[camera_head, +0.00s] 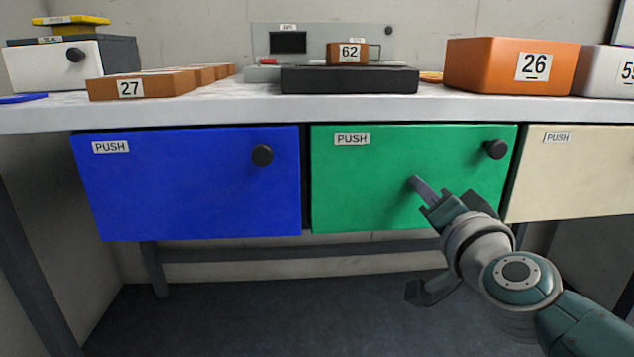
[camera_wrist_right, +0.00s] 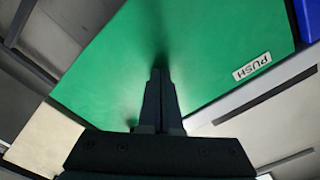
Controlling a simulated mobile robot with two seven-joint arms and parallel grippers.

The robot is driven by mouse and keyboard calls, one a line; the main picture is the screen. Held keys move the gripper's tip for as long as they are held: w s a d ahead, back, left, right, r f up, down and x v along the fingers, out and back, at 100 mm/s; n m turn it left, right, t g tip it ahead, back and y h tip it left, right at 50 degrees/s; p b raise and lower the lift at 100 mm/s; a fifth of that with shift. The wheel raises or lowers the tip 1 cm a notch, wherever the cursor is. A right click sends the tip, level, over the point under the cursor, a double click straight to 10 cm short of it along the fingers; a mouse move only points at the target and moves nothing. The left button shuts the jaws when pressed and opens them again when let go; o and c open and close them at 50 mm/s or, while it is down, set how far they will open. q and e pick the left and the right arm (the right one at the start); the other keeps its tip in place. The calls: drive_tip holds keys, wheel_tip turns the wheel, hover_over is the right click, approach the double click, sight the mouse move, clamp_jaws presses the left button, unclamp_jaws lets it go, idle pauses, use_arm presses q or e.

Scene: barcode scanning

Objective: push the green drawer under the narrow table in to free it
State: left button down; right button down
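The green drawer (camera_head: 370,190) hangs under the narrow table, between a blue and a cream drawer. It has a PUSH label at its upper left and a dark round knob (camera_head: 495,149) at its upper right. My right gripper (camera_head: 416,184) is in front of the middle of the green face, fingers pointing at it. In the right wrist view the fingers (camera_wrist_right: 160,78) are shut together with nothing between them. The green front (camera_wrist_right: 215,45) fills much of that view. The tips are touching or very near the face; I cannot tell which. My left gripper is out of view.
The blue drawer (camera_head: 190,190) is on the left and the cream drawer (camera_head: 575,175) on the right. The tabletop (camera_head: 240,101) carries orange boxes, including box 26 (camera_head: 490,66), and a dark scanner base (camera_head: 350,80). A crossbar (camera_head: 300,250) runs below the drawers.

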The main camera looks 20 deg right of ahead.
drive_tip(key=p+v, duration=0.3)
drive_tip(key=v, duration=0.9)
drive_tip(key=shift+s+p, duration=0.3)
drive_tip(key=shift+p, duration=0.1)
drive_tip(key=s+a+r+n+g+y+p, duration=0.25)
drive_tip(key=a+r+n+p, duration=0.2)
drive_tip(key=r+p, duration=0.35)
drive_tip(key=s+a+r+n+g+y+p, duration=0.25)
drive_tip(key=a+r+y+p, duration=0.2)
drive_tip(key=r+p, duration=0.35)
drive_tip(key=s+a+r+n+g+y+p, duration=0.1)
drive_tip(key=a+r+n+g+y+p, duration=0.1)
drive_tip(key=a+r+n+p, duration=0.6)
drive_tip(key=s+d+r+m+g+h+p, duration=0.1)
drive_tip(key=s+d+r+g+h+p, duration=0.2)
drive_tip(key=s+r+p, duration=0.45)
drive_tip(key=s+d+r+g+h+p, duration=0.1)
drive_tip(key=s+d+r+g+p, duration=0.55)
drive_tip(key=p, duration=0.65)
wheel_tip(320, 180, up, 37)
drive_tip(key=t+p, duration=0.2)
drive_tip(key=p, duration=3.3)
drive_tip(key=shift+w+a+t, duration=0.3)
drive_tip(key=shift+w+t, duration=0.05)
drive_tip(key=shift+w, duration=0.05)
